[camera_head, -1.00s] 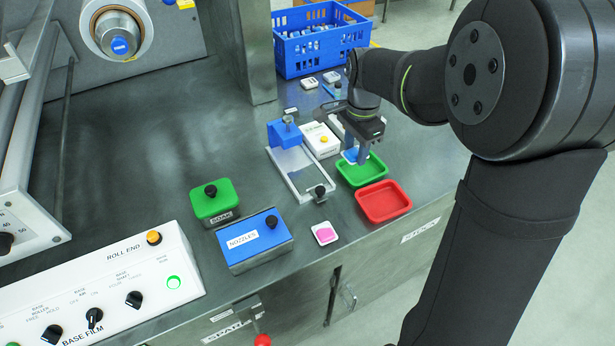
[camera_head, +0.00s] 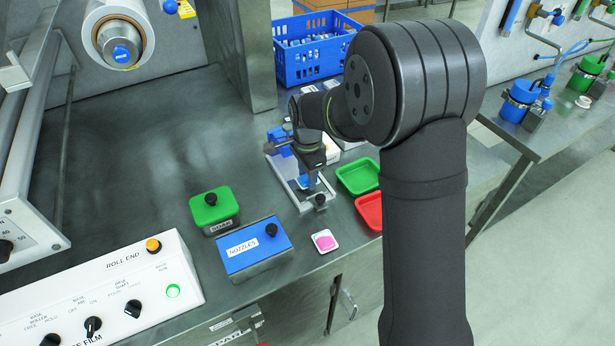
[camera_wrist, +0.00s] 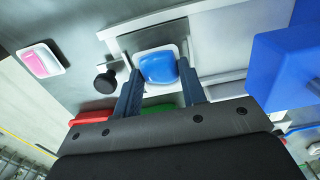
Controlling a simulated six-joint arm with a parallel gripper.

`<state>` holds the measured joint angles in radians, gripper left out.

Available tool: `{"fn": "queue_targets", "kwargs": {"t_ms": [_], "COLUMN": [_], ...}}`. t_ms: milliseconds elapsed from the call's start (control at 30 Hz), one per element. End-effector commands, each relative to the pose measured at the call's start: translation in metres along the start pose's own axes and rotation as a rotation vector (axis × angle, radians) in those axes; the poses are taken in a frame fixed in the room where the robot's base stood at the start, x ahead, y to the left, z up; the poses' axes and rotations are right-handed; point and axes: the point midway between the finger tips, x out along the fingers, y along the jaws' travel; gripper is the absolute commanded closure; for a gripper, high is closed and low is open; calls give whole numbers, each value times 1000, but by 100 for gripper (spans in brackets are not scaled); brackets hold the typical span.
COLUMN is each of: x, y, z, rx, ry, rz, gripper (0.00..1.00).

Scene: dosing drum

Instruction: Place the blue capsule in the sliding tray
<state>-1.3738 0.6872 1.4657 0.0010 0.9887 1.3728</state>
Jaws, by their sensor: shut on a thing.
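My gripper (camera_wrist: 163,100) is shut on the blue capsule (camera_wrist: 158,68), a blue piece in a white square holder, seen between the two fingers in the wrist view. In the head view my gripper (camera_head: 307,187) is over the sliding tray (camera_head: 295,198), a pale metal tray with a black knob (camera_head: 320,200) at its near end and a blue block at its far end. The tray also shows in the wrist view (camera_wrist: 218,52) behind the capsule. I cannot tell whether the capsule touches the tray floor.
A green dish (camera_head: 372,185) and a red dish (camera_head: 366,205) stand right of the tray. A pink capsule (camera_head: 325,241) in a white holder lies in front. Blue (camera_head: 255,265) and green (camera_head: 212,220) lidded boxes stand to the left. A blue crate (camera_head: 290,66) is behind.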

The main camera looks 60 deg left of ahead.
Motion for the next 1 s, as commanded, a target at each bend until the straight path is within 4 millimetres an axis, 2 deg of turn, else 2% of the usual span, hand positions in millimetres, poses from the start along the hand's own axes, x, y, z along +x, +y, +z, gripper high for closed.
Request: {"fn": "queue_targets", "kwargs": {"t_ms": [33, 100, 433, 467, 500, 833, 1000], "x": [8, 11, 14, 13, 13, 10, -13], "y": [1, 0, 0, 0, 0, 0, -1], "z": [0, 0, 0, 0, 0, 0, 0], "rx": [0, 0, 0, 0, 0, 0, 0], "ry": [-1, 0, 0, 0, 0, 0, 1], "rz": [3, -1, 0, 0, -1, -2, -5], "gripper": [84, 84, 84, 59, 53, 53, 53]}}
